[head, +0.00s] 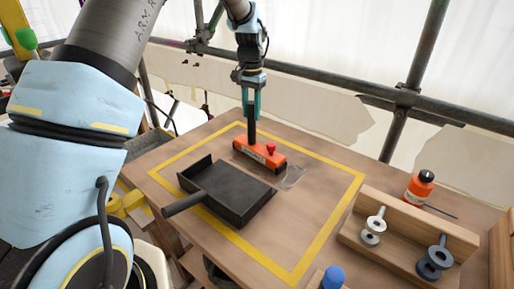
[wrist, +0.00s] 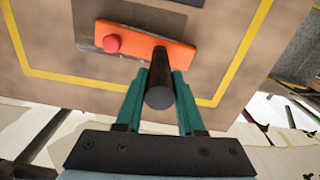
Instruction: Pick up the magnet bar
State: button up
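The magnet bar (head: 260,153) is an orange bar with a red knob and an upright black post. It lies inside the yellow outline on the table, and I cannot see clear space beneath it. In the wrist view the orange bar (wrist: 190,57) crosses the upper middle, with the post pointing towards the camera. My gripper (head: 251,116) comes down from above, with its teal fingers on both sides of the post. In the wrist view my gripper (wrist: 160,76) fits closely against the post, with no clear gap on either side.
A dark tray with a handle (head: 235,197) stands just in front of the bar. A wooden rack (head: 400,235) with metal pieces, an orange bottle (head: 419,187) and a blue-topped item (head: 333,277) are to the right and front. Scaffold pipes run behind the table.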

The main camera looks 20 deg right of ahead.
grip_shut()
dwell(0.8)
